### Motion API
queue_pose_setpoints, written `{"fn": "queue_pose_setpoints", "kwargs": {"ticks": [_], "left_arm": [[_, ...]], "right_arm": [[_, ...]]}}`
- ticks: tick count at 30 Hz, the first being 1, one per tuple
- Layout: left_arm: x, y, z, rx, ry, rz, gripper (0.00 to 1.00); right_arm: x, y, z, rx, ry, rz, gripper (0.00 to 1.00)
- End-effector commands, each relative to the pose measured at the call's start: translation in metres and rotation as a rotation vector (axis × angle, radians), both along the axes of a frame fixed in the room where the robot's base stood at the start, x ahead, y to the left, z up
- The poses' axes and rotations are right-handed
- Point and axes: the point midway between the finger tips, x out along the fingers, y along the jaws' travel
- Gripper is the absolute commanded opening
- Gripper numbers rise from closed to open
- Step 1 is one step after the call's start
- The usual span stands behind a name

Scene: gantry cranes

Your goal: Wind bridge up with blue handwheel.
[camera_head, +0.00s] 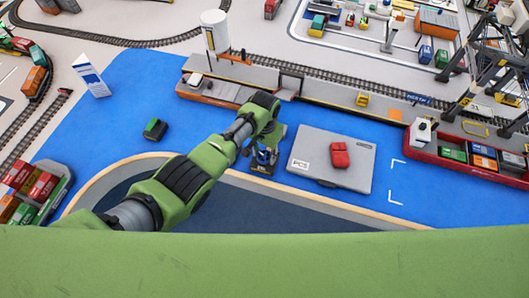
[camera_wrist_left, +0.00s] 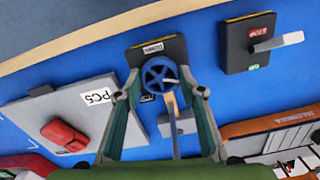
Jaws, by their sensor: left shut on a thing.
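The blue handwheel (camera_wrist_left: 158,74) sits on a dark plate with a small white label in the left wrist view. In the head view the blue handwheel (camera_head: 263,157) is partly covered by my left gripper (camera_head: 267,153). My left gripper (camera_wrist_left: 161,92) reaches down over the handwheel, with one finger on each side, and is shut on it. Contact of the fingertips with the rim is hard to make out. My right gripper is not in view. I cannot tell for sure which part is the bridge.
A red container ship (camera_head: 425,150) and crane legs are at right. Open blue floor lies left.

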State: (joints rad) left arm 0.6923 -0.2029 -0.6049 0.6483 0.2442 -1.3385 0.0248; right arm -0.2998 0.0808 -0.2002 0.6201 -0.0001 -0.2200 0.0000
Motion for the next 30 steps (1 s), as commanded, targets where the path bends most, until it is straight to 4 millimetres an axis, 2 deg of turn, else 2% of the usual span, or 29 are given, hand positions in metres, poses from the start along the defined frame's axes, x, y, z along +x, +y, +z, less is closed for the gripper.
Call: {"fn": "queue_pose_setpoints", "kwargs": {"ticks": [30], "left_arm": [[0.0006,-0.0004,0.0004,-0.001,-0.002,-0.964,0.15]], "right_arm": [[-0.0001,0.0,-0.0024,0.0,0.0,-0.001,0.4]]}}
